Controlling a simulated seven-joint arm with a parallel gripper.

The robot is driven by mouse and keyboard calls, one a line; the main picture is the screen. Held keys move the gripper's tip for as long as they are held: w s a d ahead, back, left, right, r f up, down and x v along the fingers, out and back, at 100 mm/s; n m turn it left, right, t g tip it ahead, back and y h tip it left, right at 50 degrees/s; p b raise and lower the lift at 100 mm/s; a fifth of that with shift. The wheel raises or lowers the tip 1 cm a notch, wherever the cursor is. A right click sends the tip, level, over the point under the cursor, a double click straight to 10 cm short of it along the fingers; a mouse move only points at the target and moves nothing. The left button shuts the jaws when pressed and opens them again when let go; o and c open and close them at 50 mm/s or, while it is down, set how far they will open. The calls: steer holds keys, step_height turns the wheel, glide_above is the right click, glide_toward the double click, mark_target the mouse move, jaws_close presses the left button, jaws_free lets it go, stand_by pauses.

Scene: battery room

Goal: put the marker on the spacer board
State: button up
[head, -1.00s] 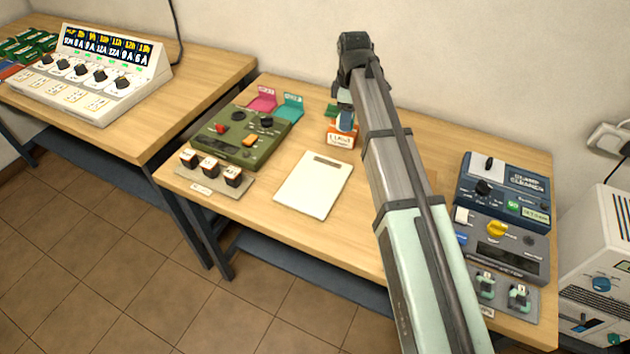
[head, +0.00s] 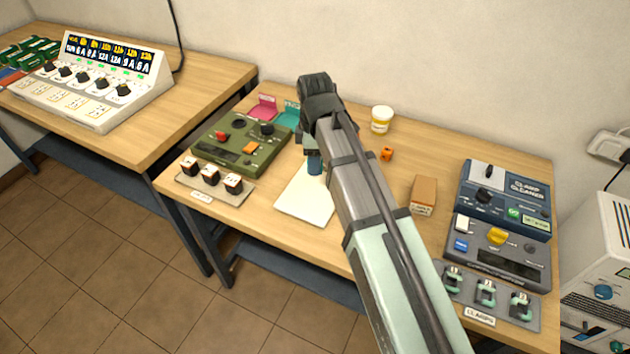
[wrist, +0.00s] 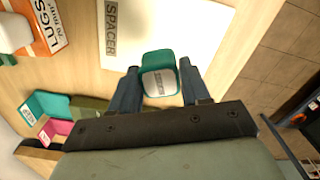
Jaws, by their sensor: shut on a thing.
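My gripper (head: 314,160) hangs over the far part of the spacer board (head: 300,206), a flat white board on the bench. In the wrist view, my gripper (wrist: 158,80) is shut on the marker (wrist: 159,84), a small teal piece with a white label, held between two dark blue fingers. The spacer board (wrist: 165,32), with its "SPACER" label, lies just beyond the marker in that view. I cannot tell how high the marker is above the board. In the head view my wrist and fingers hide the marker.
A green control box (head: 240,142) with several capped posts before it stands left of the board. Pink (head: 263,107) and teal holders stand behind it. A white tub (head: 382,119), a small orange piece (head: 386,153), a brown box (head: 424,194) and blue-grey devices (head: 503,200) are to the right.

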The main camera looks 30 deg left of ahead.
mark_target(315, 189)
steer(key=shift+f, duration=3.8)
steer(key=shift+f, duration=0.1)
steer(key=o, duration=1)
steer(key=shift+o, duration=0.2)
step_height(315, 189, up, 12)
steer(key=shift+r, duration=0.1)
